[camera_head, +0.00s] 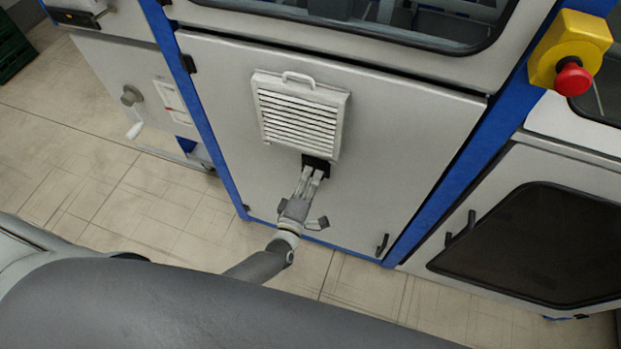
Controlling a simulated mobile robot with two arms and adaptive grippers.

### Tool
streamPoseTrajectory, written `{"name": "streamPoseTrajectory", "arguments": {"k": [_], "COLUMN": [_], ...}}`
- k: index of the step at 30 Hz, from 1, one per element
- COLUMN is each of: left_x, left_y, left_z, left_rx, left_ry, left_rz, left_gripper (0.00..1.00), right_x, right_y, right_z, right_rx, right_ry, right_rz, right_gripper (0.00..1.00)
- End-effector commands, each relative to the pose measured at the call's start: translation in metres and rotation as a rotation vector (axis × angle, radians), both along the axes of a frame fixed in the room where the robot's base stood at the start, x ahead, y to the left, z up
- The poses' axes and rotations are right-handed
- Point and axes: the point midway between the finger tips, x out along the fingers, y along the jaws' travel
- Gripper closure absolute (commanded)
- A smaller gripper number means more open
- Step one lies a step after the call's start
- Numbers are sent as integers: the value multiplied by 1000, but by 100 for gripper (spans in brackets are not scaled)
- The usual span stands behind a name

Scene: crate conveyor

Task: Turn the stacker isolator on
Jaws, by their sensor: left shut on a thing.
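A small black fitting (317,162), which looks like the isolator switch, sits on the grey cabinet door (225,80), just below a white louvred vent. My left gripper (314,172) reaches up to it from below and is shut on it. The fingers cover much of the fitting, so its knob and the position it is turned to are hidden. My right gripper is not in view.
The white louvred vent (299,113) with a top handle projects just above my left gripper. A grey crank (131,97) is at the left. A red emergency stop button (573,78) is on a yellow box at upper right. Tiled floor (110,200) lies open at lower left.

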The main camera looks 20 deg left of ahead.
Motion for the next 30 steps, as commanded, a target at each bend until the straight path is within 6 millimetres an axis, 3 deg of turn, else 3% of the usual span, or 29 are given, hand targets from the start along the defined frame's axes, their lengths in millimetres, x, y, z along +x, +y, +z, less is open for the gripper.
{"name": "streamPoseTrajectory", "arguments": {"k": [30], "left_x": [-1], "left_y": [0], "left_z": [-1], "left_rx": [945], "left_ry": [-31], "left_rz": [0], "left_gripper": [100], "right_x": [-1], "right_y": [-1], "right_z": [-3], "right_rx": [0], "right_ry": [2], "right_rz": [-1], "right_gripper": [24]}}
